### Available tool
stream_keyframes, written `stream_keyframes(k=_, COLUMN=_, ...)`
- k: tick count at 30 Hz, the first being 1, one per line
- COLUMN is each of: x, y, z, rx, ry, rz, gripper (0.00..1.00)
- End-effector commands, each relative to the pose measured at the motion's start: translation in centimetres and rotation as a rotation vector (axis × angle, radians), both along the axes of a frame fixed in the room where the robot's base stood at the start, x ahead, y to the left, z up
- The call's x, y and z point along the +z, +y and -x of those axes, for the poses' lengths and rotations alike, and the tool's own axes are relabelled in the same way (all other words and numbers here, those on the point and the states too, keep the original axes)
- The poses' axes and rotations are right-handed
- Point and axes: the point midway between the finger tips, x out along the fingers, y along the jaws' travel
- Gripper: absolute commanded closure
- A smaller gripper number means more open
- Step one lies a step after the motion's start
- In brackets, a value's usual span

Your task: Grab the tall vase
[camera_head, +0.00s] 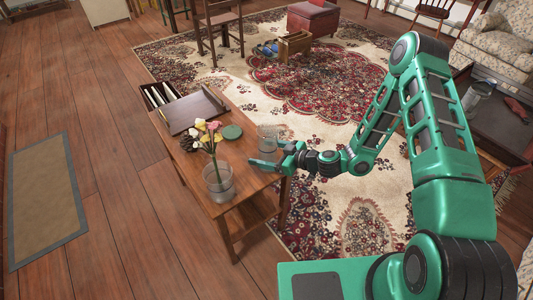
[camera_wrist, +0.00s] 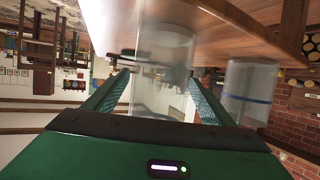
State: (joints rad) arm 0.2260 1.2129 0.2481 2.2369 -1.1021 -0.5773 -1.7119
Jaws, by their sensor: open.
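On the wooden coffee table, a clear glass vase (camera_head: 267,136) stands beside my gripper (camera_head: 256,164). A second clear glass vase (camera_head: 218,186) holding flowers (camera_head: 208,138) stands nearer the table's front end. My gripper reaches in from the right, low over the tabletop. In the wrist view, which looks upside down, my gripper (camera_wrist: 152,92) is open, with a clear glass cylinder (camera_wrist: 165,45) seen between its fingers. Another glass cylinder (camera_wrist: 248,85) with a blue band is right of the fingers. I cannot tell surely which vase each cylinder is, or whether the fingers touch glass.
The coffee table (camera_head: 238,216) also carries a dark flat board (camera_head: 190,112), a round green coaster (camera_head: 232,131) and a dark knobbly object (camera_head: 188,143). A side table (camera_head: 486,122) stands at the right. Bare wood floor (camera_head: 115,200) lies left of the coffee table.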

Motion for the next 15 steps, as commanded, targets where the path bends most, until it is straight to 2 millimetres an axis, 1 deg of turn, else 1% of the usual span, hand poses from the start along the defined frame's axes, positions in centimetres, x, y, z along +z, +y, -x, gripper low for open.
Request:
stream_keyframes(k=1, x=-0.3, y=0.6, z=-0.4, rx=0.003, ry=-0.002, rz=0.0, gripper=0.23)
stream_keyframes(k=3, x=-0.6, y=1.2, z=-0.8, rx=0.003, ry=-0.002, rz=0.001, gripper=0.23)
stream_keyframes(k=6, x=-0.9, y=1.7, z=-1.2, rx=0.0, ry=0.001, rz=0.001, gripper=0.23)
stream_keyframes(k=14, x=-0.9, y=1.9, z=-1.3, rx=0.0, ry=0.001, rz=0.001, gripper=0.23)
stream_keyframes(k=15, x=-0.9, y=1.9, z=-1.3, rx=0.0, ry=0.001, rz=0.001, gripper=0.33)
